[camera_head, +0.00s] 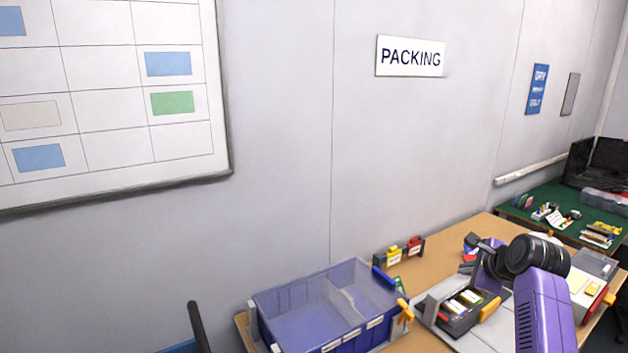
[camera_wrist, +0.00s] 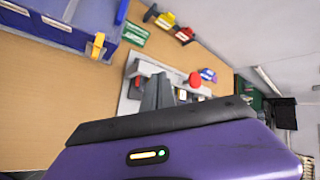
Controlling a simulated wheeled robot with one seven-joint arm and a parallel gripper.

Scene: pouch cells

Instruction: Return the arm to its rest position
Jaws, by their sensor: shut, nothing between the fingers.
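My arm, purple with a black ringed joint, reaches over the right part of the packing bench in the head view. My gripper shows in the wrist view (camera_wrist: 158,90) as grey fingers beyond the purple wrist housing; they are shut and hold nothing. In the head view its fingertips are hard to make out among the things on the bench. The fingers appear in front of a grey fixture (camera_wrist: 132,104) on the bench; I cannot tell how far above it they are.
A blue divided bin (camera_head: 300,302) stands at the bench's left. A dark tray (camera_head: 462,322) with pouch cells lies near my arm. Small yellow and red holders (camera_head: 393,257) stand by the wall. A green-topped bench (camera_head: 560,200) is at far right. Bare bench top (camera_wrist: 50,95) lies left of the fixture.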

